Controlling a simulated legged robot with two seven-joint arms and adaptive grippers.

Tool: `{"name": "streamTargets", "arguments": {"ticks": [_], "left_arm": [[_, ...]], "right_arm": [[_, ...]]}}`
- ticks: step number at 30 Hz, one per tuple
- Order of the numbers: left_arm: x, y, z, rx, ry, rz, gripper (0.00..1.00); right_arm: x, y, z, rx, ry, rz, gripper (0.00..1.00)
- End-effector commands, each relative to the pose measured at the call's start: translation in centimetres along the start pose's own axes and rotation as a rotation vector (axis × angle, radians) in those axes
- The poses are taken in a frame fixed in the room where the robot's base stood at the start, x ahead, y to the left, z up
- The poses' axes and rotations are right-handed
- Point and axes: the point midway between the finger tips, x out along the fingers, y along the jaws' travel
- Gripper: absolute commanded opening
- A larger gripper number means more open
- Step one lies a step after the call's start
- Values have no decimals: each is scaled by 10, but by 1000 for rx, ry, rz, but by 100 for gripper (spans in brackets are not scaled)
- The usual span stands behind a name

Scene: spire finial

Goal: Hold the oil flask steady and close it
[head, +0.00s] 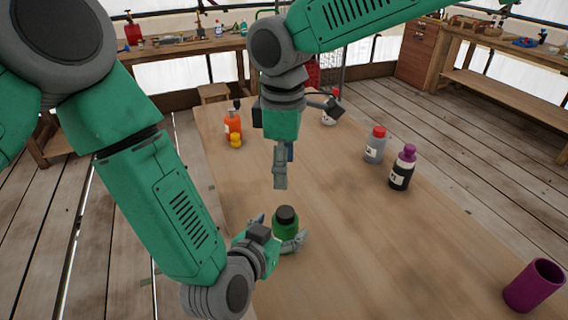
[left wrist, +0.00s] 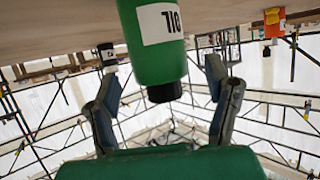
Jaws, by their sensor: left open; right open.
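The green oil flask (head: 285,230) stands upright on the table with a black top (head: 286,215). I cannot tell whether this top is a cap or a bare neck. In the left wrist view the flask (left wrist: 158,60) shows upside down, with a white label. My left gripper (head: 278,236) is low at the flask, its open fingers on either side of it. In the left wrist view gaps show between the fingers and the flask. My right gripper (head: 280,184) is open and points down just above the flask, apart from it. I see nothing held in it.
A grey red-topped bottle (head: 374,150), a black purple-topped bottle (head: 401,175) and a white bottle (head: 328,117) stand further right. A purple cup (head: 530,290) is at lower right. The table (head: 400,260) between is clear.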

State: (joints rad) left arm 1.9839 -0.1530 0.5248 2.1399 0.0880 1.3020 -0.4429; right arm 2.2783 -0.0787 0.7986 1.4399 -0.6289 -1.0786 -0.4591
Motion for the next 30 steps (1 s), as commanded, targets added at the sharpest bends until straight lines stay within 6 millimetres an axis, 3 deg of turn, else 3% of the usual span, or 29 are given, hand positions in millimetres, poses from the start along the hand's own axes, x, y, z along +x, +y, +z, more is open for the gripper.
{"name": "streamTargets", "arguments": {"ticks": [6,12,18,30], "left_arm": [[-49,0,0,0,-2,2,72],[-80,0,0,-1,-1,0,72],[-92,-1,0,-1,0,-1,72],[-92,-1,0,-1,0,0,72]], "right_arm": [[0,0,0,0,0,0,57],[0,0,0,0,0,0,57],[0,0,0,0,0,0,57],[0,0,0,-1,0,0,57]]}}
